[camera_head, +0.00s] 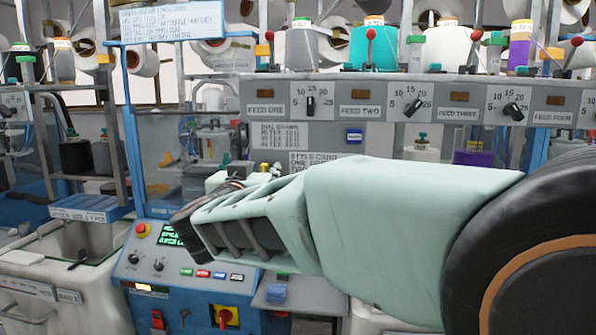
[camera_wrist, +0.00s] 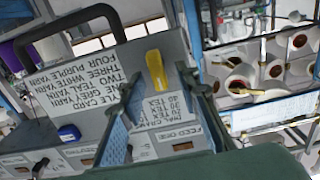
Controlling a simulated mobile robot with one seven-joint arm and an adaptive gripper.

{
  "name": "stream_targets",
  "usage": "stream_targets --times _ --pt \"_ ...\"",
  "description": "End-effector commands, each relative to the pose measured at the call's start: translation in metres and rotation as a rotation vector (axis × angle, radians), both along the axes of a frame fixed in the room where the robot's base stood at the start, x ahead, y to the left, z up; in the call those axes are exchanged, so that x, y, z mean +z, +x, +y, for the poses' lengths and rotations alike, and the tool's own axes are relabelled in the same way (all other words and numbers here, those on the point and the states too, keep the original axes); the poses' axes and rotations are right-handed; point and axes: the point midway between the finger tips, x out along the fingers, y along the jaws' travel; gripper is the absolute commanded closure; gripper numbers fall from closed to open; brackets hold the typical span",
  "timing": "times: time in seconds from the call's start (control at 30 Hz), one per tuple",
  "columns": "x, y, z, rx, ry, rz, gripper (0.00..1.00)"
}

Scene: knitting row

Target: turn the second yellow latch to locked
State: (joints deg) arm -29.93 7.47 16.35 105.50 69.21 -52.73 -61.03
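A long yellow piece (camera_wrist: 156,72) shows in the wrist view between my fingers, in front of the printed cards. It looks like a handle or lever, but I cannot tell whether it is one of the latches or which one. My gripper (camera_wrist: 160,110) has its two fingers spread, and I see no clear contact with the yellow piece. In the head view my gripper (camera_head: 188,218) reaches left in front of the machine, above the control console. Small orange-yellow tabs (camera_head: 262,50) and (camera_head: 556,53) show along the upper rail. My arm hides part of the panel.
The feed panel (camera_head: 436,104) with black knobs runs above my arm. A style card (camera_head: 300,160) is partly covered by it. Below is the blue console (camera_head: 190,275) with buttons and a red switch on yellow (camera_head: 225,317). White bins stand at left.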

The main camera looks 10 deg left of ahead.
Motion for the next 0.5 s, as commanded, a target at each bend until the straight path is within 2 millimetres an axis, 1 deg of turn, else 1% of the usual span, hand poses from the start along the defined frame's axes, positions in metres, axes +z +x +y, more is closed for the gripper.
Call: stream_targets --times 0.03,0.07,0.3,0.33,0.5 --pt "0.0001 0.0 0.0 0.0 0.0 0.0 0.7" --pt "0.0001 0.0 0.0 0.0 0.0 0.0 0.72" --pt "0.0 0.0001 0.0 0.0 0.0 0.0 0.99" --pt "0.0 0.0001 -0.0001 0.0 0.0 0.0 1.0" --pt "0.0 0.0001 -0.0001 0.0 0.001 0.0 1.0"
